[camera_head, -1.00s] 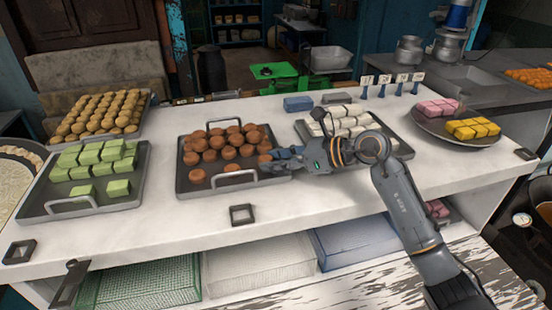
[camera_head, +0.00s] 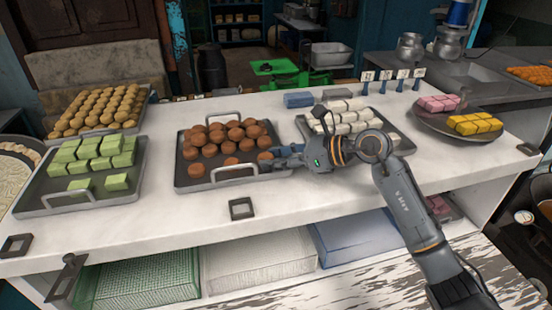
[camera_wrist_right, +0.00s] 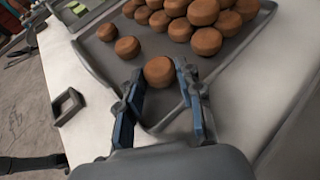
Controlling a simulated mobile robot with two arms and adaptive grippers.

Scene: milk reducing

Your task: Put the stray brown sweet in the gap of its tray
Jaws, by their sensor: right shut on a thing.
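The brown sweets' tray (camera_head: 200,187) is a dark metal tray with handles, standing in the middle of the white counter. A heap of round brown sweets (camera_head: 215,137) fills its back part. Separate sweets lie near the front, by the handle. My right gripper (camera_head: 268,157) is over the tray's right side. In the right wrist view, its two blue-grey fingers (camera_wrist_right: 158,82) are shut on one brown sweet (camera_wrist_right: 160,71), at the tray's floor or just above it; I cannot tell which. Bare tray floor (camera_wrist_right: 101,52) shows around it. My left gripper is not in view.
A tray of green sweets (camera_head: 75,203) stands to the left, with round yellow-brown sweets (camera_head: 98,103) behind. A tray of white sweets (camera_head: 350,112) lies right, partly behind my right arm. A square black frame (camera_head: 241,208) sits on the clear front counter.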

